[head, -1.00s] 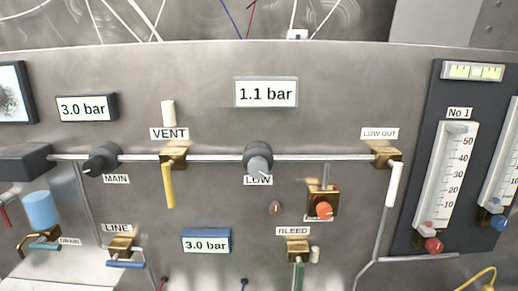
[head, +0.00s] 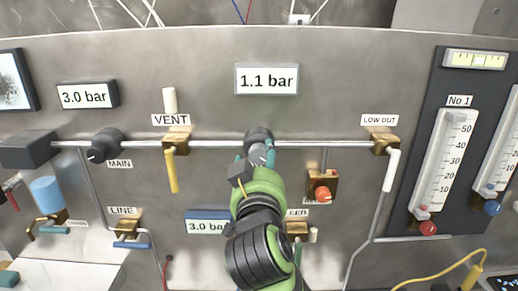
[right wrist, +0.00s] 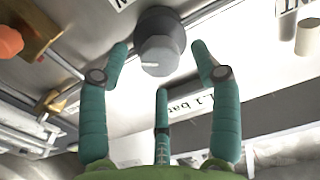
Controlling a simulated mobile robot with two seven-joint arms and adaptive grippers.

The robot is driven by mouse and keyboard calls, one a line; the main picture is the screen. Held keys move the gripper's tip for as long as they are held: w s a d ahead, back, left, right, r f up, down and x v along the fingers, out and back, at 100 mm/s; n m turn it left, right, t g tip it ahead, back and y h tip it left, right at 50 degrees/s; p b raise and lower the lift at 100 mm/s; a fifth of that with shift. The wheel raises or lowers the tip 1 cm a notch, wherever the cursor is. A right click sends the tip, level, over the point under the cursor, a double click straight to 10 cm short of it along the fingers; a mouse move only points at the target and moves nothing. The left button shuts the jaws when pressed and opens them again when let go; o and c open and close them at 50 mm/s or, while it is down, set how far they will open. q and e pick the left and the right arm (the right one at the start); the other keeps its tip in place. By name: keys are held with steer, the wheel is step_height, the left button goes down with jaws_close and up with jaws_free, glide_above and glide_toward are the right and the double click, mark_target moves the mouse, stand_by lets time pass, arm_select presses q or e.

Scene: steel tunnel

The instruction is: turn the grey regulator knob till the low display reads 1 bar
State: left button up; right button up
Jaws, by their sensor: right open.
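The grey regulator knob (head: 258,150) sits on the horizontal pipe below the low display (head: 266,80), which reads 1.1 bar. My right gripper (head: 257,163) is in front of the knob and hides its lower part and its label. In the right wrist view, the knob (right wrist: 159,54) shows a white pointer line. My right gripper (right wrist: 160,58) is open there, with two teal fingertips on either side of the knob and a third finger below it. I cannot tell whether any finger touches the knob. My left gripper is not in view.
The black MAIN knob (head: 106,146) and the yellow VENT handle (head: 172,170) are to the left. An orange knob (head: 322,194) and the white LOW OUT handle (head: 391,170) are to the right. Another display (head: 206,226) is partly hidden by my arm.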

steer(key=shift+w+p, duration=0.5)
steer(key=shift+w, duration=0.9)
steer(key=c, duration=1.1)
steer(key=shift+c, duration=0.2)
steer(key=o, duration=1.1)
steer(key=shift+o, duration=0.2)
